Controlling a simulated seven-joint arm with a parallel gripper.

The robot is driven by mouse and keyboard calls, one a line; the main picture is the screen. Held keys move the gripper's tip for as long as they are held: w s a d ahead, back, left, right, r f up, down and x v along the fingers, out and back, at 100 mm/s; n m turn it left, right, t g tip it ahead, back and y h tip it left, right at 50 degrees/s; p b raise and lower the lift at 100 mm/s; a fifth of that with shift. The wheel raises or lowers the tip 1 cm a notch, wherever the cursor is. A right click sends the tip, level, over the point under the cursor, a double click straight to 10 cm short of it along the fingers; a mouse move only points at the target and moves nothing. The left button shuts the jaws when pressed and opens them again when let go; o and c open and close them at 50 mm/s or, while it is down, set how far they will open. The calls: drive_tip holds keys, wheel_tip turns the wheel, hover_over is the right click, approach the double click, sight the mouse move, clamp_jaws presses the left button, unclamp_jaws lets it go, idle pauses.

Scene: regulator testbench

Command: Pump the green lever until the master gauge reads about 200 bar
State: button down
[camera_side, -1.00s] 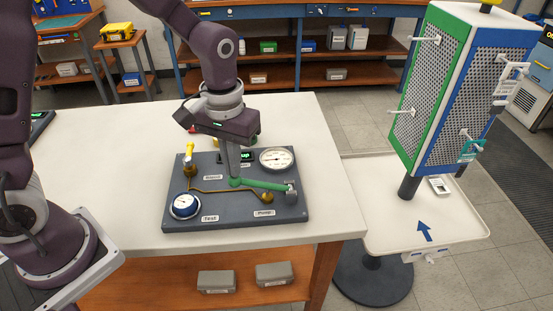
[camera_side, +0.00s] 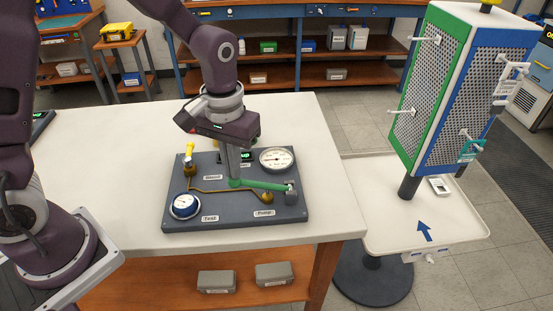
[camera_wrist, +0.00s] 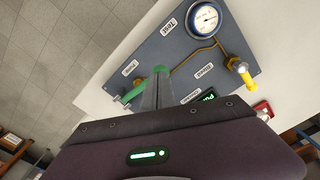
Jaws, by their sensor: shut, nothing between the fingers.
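The green lever (camera_side: 262,184) lies nearly flat across the grey test panel (camera_side: 240,217), from the pump block (camera_side: 291,194) on the right to its knob at the left. My gripper (camera_side: 234,180) is shut, pointing down at the knob end, its tips at or touching it. The wrist view shows the lever (camera_wrist: 140,88) beside the shut fingers. The white master gauge (camera_side: 277,160) sits at the back right of the panel; its reading is too small to tell. The blue-rimmed test gauge (camera_side: 184,205) is at the front left.
A yellow-handled valve (camera_side: 189,156) stands at the panel's back left, near my gripper. A brass fitting (camera_side: 267,197) is in front of the lever. A pegboard stand (camera_side: 435,100) is at the right.

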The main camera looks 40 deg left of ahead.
drive_tip(key=shift+f, duration=2.15)
drive_tip(key=shift+r, duration=2.9)
